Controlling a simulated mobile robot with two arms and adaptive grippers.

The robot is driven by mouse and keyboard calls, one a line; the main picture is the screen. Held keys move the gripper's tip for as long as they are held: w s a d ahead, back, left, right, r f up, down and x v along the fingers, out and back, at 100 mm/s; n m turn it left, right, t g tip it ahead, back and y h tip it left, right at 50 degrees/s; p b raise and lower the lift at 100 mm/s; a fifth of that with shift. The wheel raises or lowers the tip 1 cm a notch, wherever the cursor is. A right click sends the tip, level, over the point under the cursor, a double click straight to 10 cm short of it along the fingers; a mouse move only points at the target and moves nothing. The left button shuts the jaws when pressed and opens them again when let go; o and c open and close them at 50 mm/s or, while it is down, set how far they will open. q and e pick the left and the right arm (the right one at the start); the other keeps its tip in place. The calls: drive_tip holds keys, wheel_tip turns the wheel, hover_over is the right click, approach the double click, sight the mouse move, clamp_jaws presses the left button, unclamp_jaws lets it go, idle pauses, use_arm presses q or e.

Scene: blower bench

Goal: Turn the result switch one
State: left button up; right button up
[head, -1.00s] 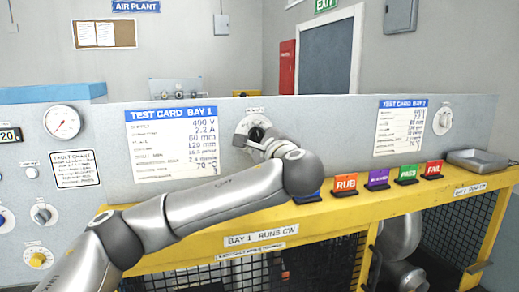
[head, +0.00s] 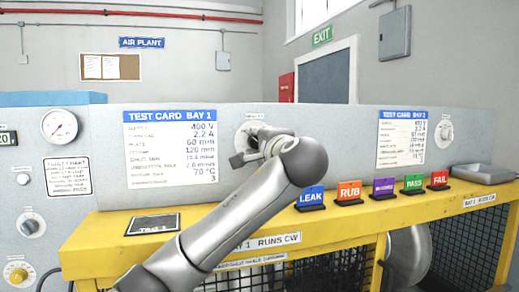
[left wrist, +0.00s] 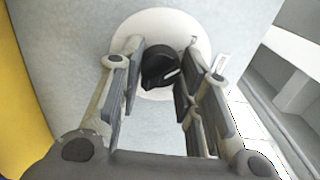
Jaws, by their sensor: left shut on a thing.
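The result switch one is a black rotary knob (left wrist: 160,68) with a light pointer mark on a round white dial plate. It is in the upper middle of the left wrist view. In the head view its white dial (head: 242,131) shows on the grey panel right of the Bay 1 test card, and the knob is hidden behind my gripper. My left gripper (head: 257,146) is at the dial, shut on the knob, with one finger on each side of it in the left wrist view. The knob's pointer slants toward the upper right there. My right gripper is not in view.
A second dial (head: 444,131) is on the panel at the right. The yellow bench ledge (head: 330,224) holds several upright tags, such as LEAK (head: 311,197) and RUB (head: 348,192), and a grey tray (head: 484,174). A black card (head: 153,225) lies at the ledge's left.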

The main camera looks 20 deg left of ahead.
use_arm(q)
drive_tip(key=shift+f, duration=0.15)
drive_tip(key=o, duration=1)
drive_tip(key=shift+v, duration=6)
